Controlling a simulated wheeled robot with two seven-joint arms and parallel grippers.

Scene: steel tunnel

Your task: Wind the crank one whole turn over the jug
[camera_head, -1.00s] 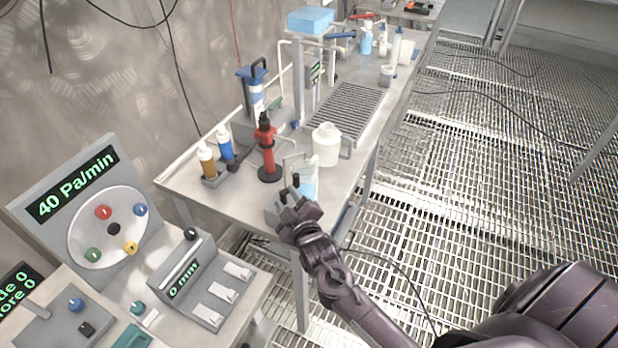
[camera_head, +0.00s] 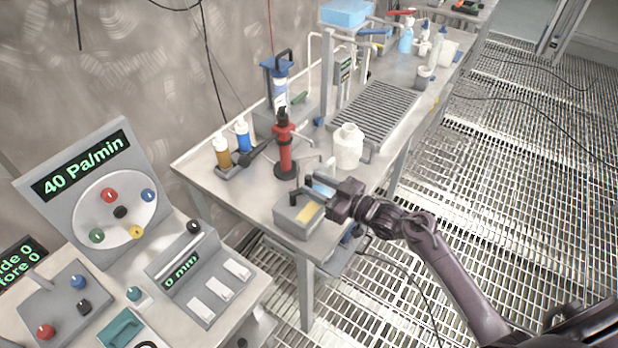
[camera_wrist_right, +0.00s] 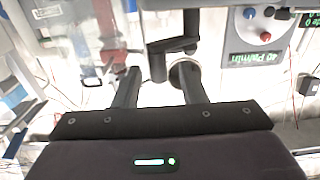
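A dark bent crank (camera_head: 301,187) rises from a small grey box with a yellow patch at the front of the workbench. In the right wrist view the crank (camera_wrist_right: 172,46) is a Z-shaped dark bar just beyond the fingertips. My right gripper (camera_head: 338,195) is just right of the crank and close to it. In the right wrist view my right gripper (camera_wrist_right: 160,84) has its fingers apart with nothing clearly held. A clear container with blue (camera_head: 324,184), perhaps the jug, is behind the box, partly hidden by the gripper. My left gripper is out of view.
A white bottle (camera_head: 349,147), a red pump-like tool (camera_head: 285,150) and amber and blue bottles (camera_head: 232,142) stand behind the crank. A drain grate (camera_head: 375,112) lies farther back. A control console (camera_head: 110,195) is at the left. Grated floor is open at the right.

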